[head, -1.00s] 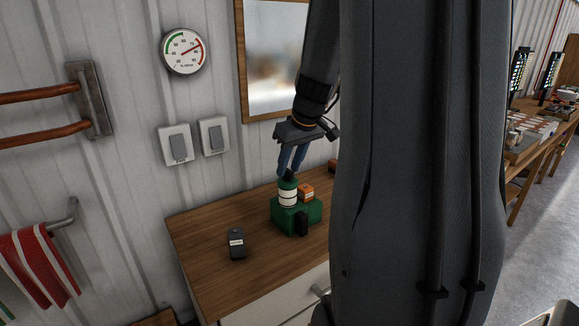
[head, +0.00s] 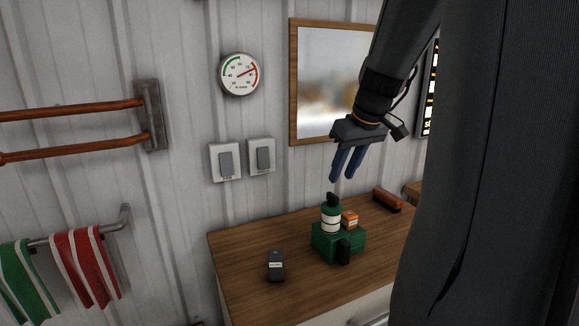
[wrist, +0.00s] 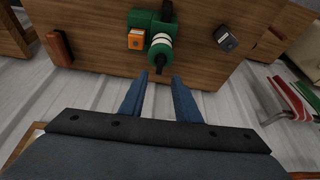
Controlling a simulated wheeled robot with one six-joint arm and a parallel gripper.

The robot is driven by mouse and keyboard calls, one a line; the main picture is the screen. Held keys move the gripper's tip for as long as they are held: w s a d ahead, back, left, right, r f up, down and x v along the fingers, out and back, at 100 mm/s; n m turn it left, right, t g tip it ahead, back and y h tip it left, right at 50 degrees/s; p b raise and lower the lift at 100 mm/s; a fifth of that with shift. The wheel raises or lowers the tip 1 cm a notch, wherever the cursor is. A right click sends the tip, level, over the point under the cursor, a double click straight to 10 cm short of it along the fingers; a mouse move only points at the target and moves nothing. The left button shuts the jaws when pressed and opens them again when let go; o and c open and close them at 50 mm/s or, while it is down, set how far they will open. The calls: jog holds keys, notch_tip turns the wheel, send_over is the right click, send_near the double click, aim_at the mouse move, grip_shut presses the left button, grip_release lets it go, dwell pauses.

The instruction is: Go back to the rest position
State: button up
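My gripper (head: 347,178) hangs above the wooden cabinet top (head: 240,262), with its two blue fingers apart and nothing between them. It points down toward a green bottle (head: 331,218) with a white label and black cap, and a clear gap lies between them. In the wrist view my gripper (wrist: 159,82) is open, and the green bottle (wrist: 160,46) is just beyond the fingertips. The bottle is at a green block-like holder (head: 325,243), beside a small orange box (head: 349,219) and a black item (head: 344,251).
A dark small device (head: 275,265) lies on the cabinet top to the left. A reddish-brown block (head: 387,200) is at the back right. Behind are switches (head: 225,162), a gauge (head: 240,73), a framed window (head: 335,80), copper pipes (head: 75,110) and striped towels (head: 85,268) on a rail.

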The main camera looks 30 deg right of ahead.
jog(key=s+a+f+g, duration=0.1)
jog(key=s+a+f, duration=0.4)
jog(key=a+f, duration=0.4)
jog(key=s+a+f+g, duration=0.2)
jog(key=s+a+f, duration=0.3)
jog(key=a+f, duration=0.4)
jog(key=a, duration=0.7)
jog(key=shift+s+a, duration=0.15)
jog(key=shift+s, duration=0.2)
